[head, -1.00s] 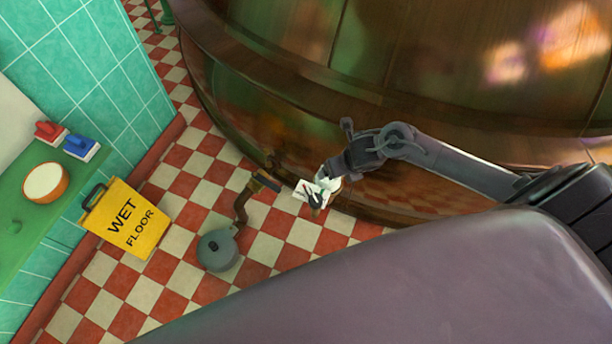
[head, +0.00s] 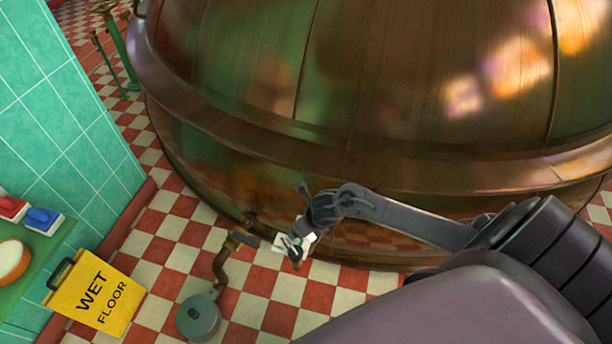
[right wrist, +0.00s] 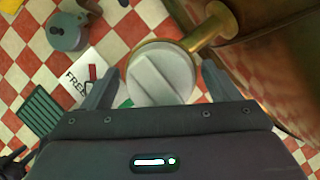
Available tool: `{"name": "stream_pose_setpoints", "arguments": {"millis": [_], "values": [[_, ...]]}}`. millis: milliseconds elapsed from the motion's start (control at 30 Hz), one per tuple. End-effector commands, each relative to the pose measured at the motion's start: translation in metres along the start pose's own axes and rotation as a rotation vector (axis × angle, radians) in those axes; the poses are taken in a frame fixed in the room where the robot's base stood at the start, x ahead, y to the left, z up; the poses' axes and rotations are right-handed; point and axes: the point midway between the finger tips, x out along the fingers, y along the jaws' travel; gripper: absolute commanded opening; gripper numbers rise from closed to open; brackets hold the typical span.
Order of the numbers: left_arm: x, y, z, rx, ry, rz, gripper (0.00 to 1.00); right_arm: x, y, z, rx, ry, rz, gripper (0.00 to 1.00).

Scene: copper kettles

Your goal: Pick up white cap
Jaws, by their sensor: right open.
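The white cap (right wrist: 155,78) is a round disc with a raised bar across it, on the end of a brass pipe fitting in the right wrist view. My right gripper (right wrist: 160,68) is open, with one finger on each side of the cap. I cannot tell whether either finger touches it. In the head view my right gripper (head: 296,248) is low beside the copper kettle, and the cap is hard to make out there.
The copper kettle (head: 400,110) fills the back. A grey round drum with a pipe (head: 199,316) and a yellow wet floor sign (head: 95,295) stand to the left. A paper reading "FREE" (right wrist: 80,76) and a green grate (right wrist: 42,110) lie left of the gripper.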

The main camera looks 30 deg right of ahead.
Motion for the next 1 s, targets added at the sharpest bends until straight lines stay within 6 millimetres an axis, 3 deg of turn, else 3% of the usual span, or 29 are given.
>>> {"name": "stream_pose_setpoints", "arguments": {"millis": [33, 267, 667, 833, 1000], "values": [[0.0, -0.001, -0.001, 0.0, 0.002, -0.001, 0.36, 0.0, 0.0, 0.0, 0.0, 0.0, 0.0, 0.82], [0.0, -0.001, -0.003, 0.0, 0.005, -0.002, 0.36, 0.0, 0.0, 0.0, 0.001, 0.0, 0.0, 0.52], [-0.001, -0.003, -0.001, 0.001, 0.006, -0.004, 0.36, -0.009, 0.0, 0.005, 0.002, -0.003, 0.0, 0.51], [-0.004, -0.004, 0.004, 0.002, 0.011, -0.004, 0.36, -0.031, -0.001, 0.014, 0.0, -0.004, -0.001, 0.51], [-0.006, -0.004, 0.03, 0.008, -0.009, -0.005, 0.36, -0.073, -0.001, 0.032, -0.002, -0.006, -0.001, 0.51]]}}
